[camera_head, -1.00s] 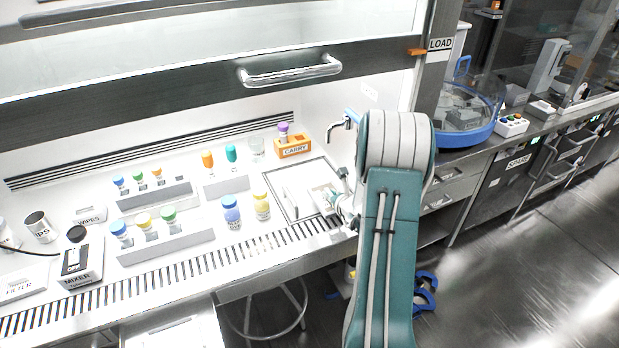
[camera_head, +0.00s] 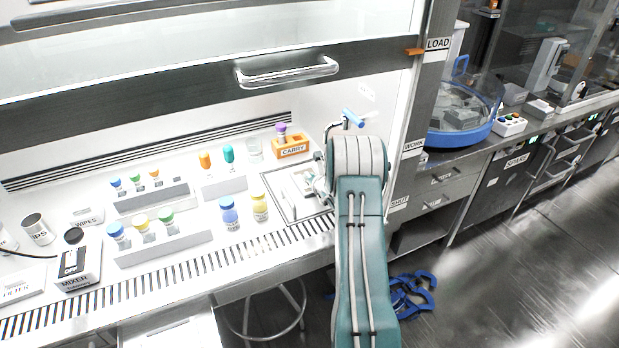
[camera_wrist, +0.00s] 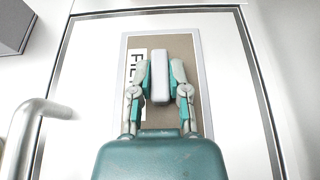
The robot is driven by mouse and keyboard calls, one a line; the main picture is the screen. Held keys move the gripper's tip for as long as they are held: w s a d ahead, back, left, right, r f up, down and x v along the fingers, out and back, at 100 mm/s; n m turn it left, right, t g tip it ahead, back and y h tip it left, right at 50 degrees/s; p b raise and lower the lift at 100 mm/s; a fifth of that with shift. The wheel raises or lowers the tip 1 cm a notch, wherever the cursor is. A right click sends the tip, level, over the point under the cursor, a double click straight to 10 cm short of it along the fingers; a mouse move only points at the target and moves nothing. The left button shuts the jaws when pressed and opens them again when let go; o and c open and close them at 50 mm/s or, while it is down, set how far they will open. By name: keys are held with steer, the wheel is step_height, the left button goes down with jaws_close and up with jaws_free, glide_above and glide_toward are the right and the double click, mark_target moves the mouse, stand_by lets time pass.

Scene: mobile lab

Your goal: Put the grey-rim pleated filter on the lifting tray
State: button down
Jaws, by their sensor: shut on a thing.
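The grey-rim pleated filter (camera_wrist: 182,45) is a flat panel with a pale grey rim, a brown face and a partly hidden label reading "FI". My gripper (camera_wrist: 160,78) is shut on the pale raised grip in its middle. In the head view, my gripper (camera_head: 310,183) is at the right end of the bench inside the hood, mostly behind my arm. A white square panel with a dark outline (camera_wrist: 88,75) lies under the filter. I cannot tell whether it is the lifting tray, nor whether the filter touches it.
A metal bar handle (camera_wrist: 22,135) stands left of the filter. An orange CARRY rack (camera_head: 291,146) with a purple-capped vial is behind the panel. Blue-capped (camera_head: 229,213) and yellow-capped (camera_head: 260,207) bottles stand to the left. A blue-handled tap (camera_head: 352,118) is at the right wall.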

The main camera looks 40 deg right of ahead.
steer(key=c, duration=0.6)
jaws_free()
steer(key=shift+r, duration=0.1)
